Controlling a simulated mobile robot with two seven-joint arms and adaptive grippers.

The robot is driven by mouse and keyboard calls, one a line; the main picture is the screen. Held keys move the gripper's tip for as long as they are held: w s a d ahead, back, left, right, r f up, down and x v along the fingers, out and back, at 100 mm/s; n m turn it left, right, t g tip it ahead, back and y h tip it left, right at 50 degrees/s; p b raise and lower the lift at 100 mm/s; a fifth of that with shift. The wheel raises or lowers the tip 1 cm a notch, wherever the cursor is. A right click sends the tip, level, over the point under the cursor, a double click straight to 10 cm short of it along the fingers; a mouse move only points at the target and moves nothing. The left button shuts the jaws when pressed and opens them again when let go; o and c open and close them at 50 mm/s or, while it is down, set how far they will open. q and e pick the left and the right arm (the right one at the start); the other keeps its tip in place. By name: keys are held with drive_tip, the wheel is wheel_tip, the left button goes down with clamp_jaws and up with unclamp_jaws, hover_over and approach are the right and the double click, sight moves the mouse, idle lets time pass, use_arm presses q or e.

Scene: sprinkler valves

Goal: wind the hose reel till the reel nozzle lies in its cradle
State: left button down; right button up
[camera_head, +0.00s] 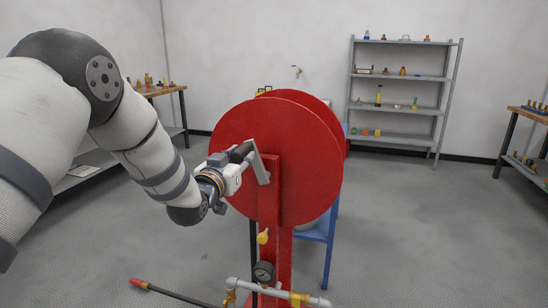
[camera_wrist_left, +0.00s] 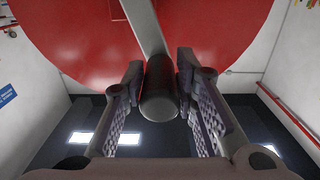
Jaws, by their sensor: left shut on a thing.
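The red hose reel (camera_head: 275,160) stands upright on a red post in the middle of the head view. Its grey crank arm (camera_head: 260,163) is on the near face, with a dark handle (camera_wrist_left: 159,88) seen in the left wrist view. My left gripper (camera_head: 237,155) is at the handle, its two fingers (camera_wrist_left: 158,95) on either side of it, shut on it. The reel nozzle (camera_head: 139,284), with a red tip, lies low at the left on the end of a black hose (camera_head: 185,297). I cannot make out the cradle. My right gripper is not in view.
Grey pipes with a gauge (camera_head: 264,272) and a yellow valve handle (camera_head: 263,237) stand before the post. A blue stand (camera_head: 325,235) is behind the reel. Grey shelves (camera_head: 400,107) and wooden benches line the room. Open floor lies to the right.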

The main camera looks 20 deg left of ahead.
use_arm(q)
drive_tip(key=shift+f, duration=0.3)
drive_tip(key=shift+d+r, duration=0.35)
drive_tip(key=shift+d, duration=0.55)
drive_tip(key=shift+d, duration=0.1)
drive_tip(key=shift+d+r, duration=0.2)
drive_tip(key=shift+d, duration=0.65)
